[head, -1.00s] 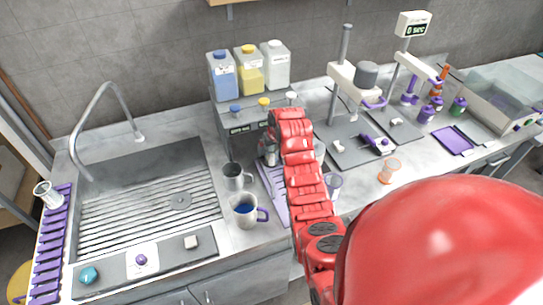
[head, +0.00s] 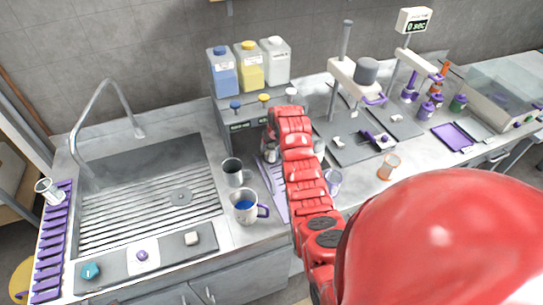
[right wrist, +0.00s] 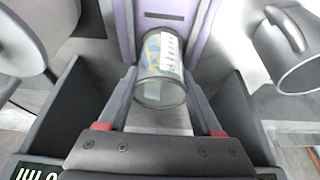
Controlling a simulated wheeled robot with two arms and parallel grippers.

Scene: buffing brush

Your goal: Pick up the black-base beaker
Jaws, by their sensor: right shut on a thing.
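In the right wrist view a clear glass beaker (right wrist: 160,68) with a dark grey band at its near end stands between the two fingers of my right gripper (right wrist: 160,98). The fingers are shut on its sides. In the head view my right gripper (head: 270,151) is at the front of the dispenser, largely hidden by my red arm, and the beaker hardly shows there. My left gripper is not in view.
The dispenser (head: 236,112) carries blue, yellow and white bottles. A purple-tinted beaker (head: 334,180) and an orange-ringed beaker (head: 389,166) stand right. The sink (head: 130,212) is at left.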

